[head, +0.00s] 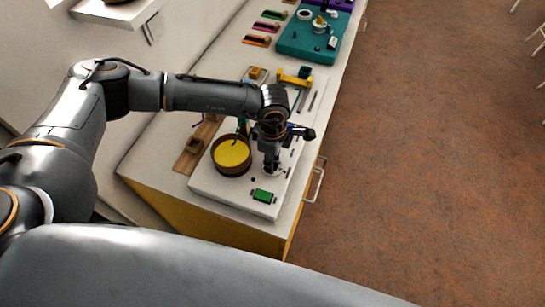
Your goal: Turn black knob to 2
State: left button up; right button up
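A white board (230,199) lies on the near end of the counter, with a round brown-rimmed dish with a yellow inside (231,152) and a green rectangular piece (263,196) on it. My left gripper (271,169) points down at the board, just right of the dish and above the green piece. Its fingertips are small and dark here, so I cannot tell whether they are open or shut, or whether they touch anything. I cannot make out the black knob or its numbers; the gripper and wrist hide part of the board. My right gripper is out of view.
A teal board (294,47) with small parts stands farther along the counter (212,66). Several coloured pieces lie left of it, including an orange one (257,40). A wooden strip (190,154) lies left of the dish. Cabinet handles (317,184) stick out at the right edge, beside open brown floor (430,150).

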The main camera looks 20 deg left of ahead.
pick_arm(q)
jog(key=c, duration=0.6)
grip_shut()
jog(key=shift+f+m+b, duration=0.15)
jog(key=shift+m+b, duration=0.15)
jog(key=shift+b, duration=0.35)
jog(key=m+b, duration=0.7)
jog(key=b, duration=0.4)
jog(key=shift+f+m, duration=0.1)
jog(key=shift+m, duration=0.2)
jog(key=shift+r+m+b, duration=0.25)
jog(key=shift+m+b, duration=0.65)
jog(key=shift+b, duration=0.3)
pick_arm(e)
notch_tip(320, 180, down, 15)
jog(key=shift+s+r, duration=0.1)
pick_arm(q)
jog(key=o, duration=0.6)
grip_release()
jog(key=shift+r, duration=0.1)
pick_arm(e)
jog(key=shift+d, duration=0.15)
